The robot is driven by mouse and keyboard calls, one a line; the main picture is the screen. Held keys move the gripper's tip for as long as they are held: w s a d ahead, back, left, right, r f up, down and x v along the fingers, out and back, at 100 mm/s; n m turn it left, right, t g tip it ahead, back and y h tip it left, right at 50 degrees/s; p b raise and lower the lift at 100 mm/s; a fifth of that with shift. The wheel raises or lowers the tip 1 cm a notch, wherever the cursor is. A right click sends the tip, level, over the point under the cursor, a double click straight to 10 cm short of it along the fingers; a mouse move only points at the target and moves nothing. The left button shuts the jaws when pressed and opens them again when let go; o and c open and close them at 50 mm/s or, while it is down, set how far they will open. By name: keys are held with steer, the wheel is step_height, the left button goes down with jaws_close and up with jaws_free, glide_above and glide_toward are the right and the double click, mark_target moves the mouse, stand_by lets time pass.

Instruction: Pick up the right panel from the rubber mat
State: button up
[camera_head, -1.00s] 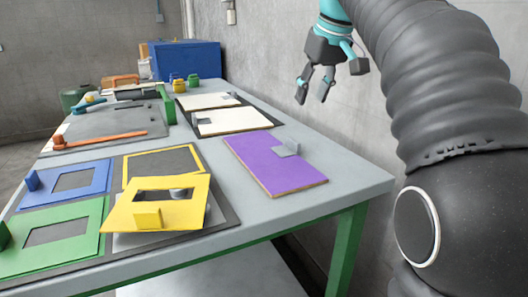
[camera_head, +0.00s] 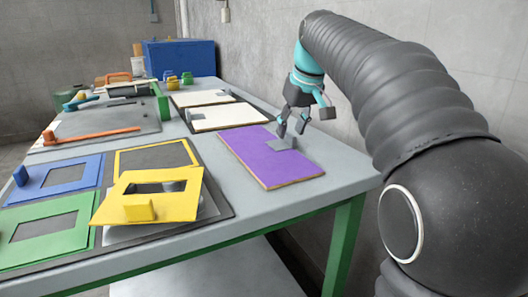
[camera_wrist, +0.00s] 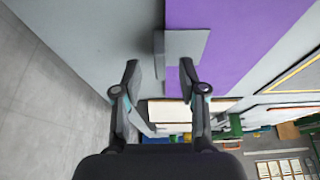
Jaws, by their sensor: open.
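A purple panel (camera_head: 270,167) lies flat on the grey table near its right edge; it also shows in the wrist view (camera_wrist: 225,35). A grey angled tab (camera_head: 275,145) sits at its right edge, with a flat plate and an upright part in the wrist view (camera_wrist: 187,44). My gripper (camera_head: 291,128) is open and empty above the tab. In the wrist view its two fingertips (camera_wrist: 159,66) are spread, with the tab's upright part between their lines. I see no mat edge around the purple panel.
Two white panels (camera_head: 224,116) lie on dark mats behind. A tilted yellow frame (camera_head: 175,207), a blue frame (camera_head: 85,177) and a green frame (camera_head: 75,222) lie at left on a dark mat. A blue box (camera_head: 182,59) stands at the back. The wall is close on the right.

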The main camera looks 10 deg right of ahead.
steer(key=shift+x, duration=0.85)
jaws_close()
steer(key=shift+r, duration=0.15)
